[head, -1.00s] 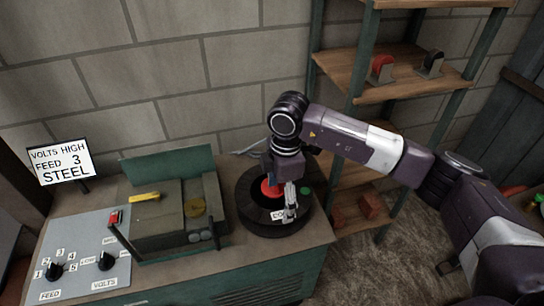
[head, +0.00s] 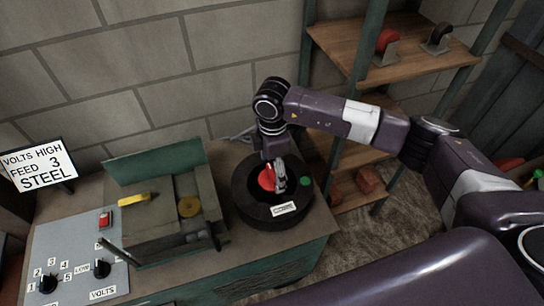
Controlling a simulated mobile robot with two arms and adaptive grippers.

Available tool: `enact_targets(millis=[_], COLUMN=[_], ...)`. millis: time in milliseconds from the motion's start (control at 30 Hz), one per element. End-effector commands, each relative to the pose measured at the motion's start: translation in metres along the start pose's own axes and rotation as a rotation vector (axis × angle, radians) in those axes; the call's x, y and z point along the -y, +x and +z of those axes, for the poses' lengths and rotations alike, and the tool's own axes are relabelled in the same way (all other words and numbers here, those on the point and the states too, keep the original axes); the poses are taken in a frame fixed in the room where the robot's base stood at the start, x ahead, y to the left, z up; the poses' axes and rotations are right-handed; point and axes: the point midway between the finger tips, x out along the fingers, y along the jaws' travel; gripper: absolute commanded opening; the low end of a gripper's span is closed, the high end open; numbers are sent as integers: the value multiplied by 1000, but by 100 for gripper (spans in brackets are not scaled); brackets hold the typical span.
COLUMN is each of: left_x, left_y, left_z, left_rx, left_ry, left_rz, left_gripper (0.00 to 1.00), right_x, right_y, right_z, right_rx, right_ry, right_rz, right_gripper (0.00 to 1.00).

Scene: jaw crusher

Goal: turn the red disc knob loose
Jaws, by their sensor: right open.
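The red disc knob (head: 267,180) sits in the middle of a black round spool housing (head: 247,208) on the right part of the bench. My right gripper (head: 276,184) is over the housing with its fingers pointing down at the knob's right side. Its jaws are open, and the fingers partly hide the knob. I cannot tell whether a finger touches it. My left gripper is not in view.
A green button (head: 306,182) is on the right of the housing and a white label (head: 284,209) on its front. A grey machine with a green lid (head: 155,168) stands to the left. A control panel (head: 75,255) with black knobs is at front left. Wooden shelves (head: 400,60) stand behind right.

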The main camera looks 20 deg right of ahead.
Motion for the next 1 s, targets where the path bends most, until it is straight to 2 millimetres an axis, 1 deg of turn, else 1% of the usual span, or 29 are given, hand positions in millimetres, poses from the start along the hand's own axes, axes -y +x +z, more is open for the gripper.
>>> enact_targets(millis=[33, 100, 200, 400, 500, 900, 1000], left_x=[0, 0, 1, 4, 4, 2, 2], left_y=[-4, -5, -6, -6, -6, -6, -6], left_z=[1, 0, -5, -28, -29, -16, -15], left_rx=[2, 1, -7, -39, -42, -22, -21], left_ry=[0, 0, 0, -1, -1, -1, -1], left_rz=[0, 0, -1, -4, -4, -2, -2], left_gripper=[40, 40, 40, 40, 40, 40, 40], right_x=[0, 0, 0, 0, 0, -1, -1], right_y=[5, 12, 18, 21, 21, 21, 21], right_z=[0, 0, 0, 0, 0, 0, 0], right_rx=[1, 1, 0, 0, 0, 0, 0], right_ry=[1, 1, 2, 1, 1, 1, 1], right_rz=[-2, -1, 0, 1, 1, 2, 2], right_gripper=[78, 78, 78, 78, 78, 34, 33])
